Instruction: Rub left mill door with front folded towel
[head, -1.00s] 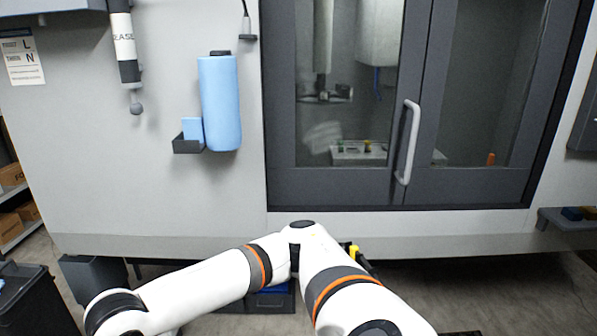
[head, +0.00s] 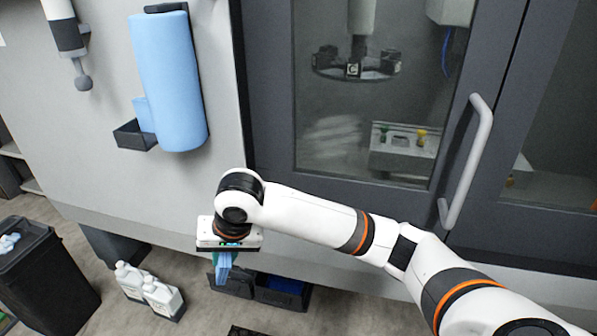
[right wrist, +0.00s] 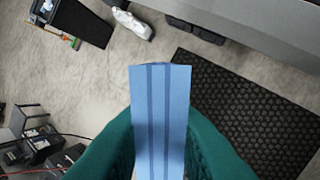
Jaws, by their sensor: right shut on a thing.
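The left mill door (head: 271,108) is dark grey with a large window and fills the upper middle of the head view. Its frame is shut against the machine, as far as I can see. My right gripper (head: 224,262) points down in front of the machine, below and left of the door. It is shut on a blue folded towel (head: 226,273), which hangs below it. In the right wrist view the towel (right wrist: 147,115) stands between the teal fingers, apart from the door. My left gripper is out of view.
A white handle (head: 470,160) sticks out at the right side of the door. A blue roll (head: 168,80) hangs on the wall to the left. White bottles (head: 150,290), a black bin (head: 40,280) and dark crates (head: 285,290) stand on the floor. A black mat (right wrist: 245,105) lies there too.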

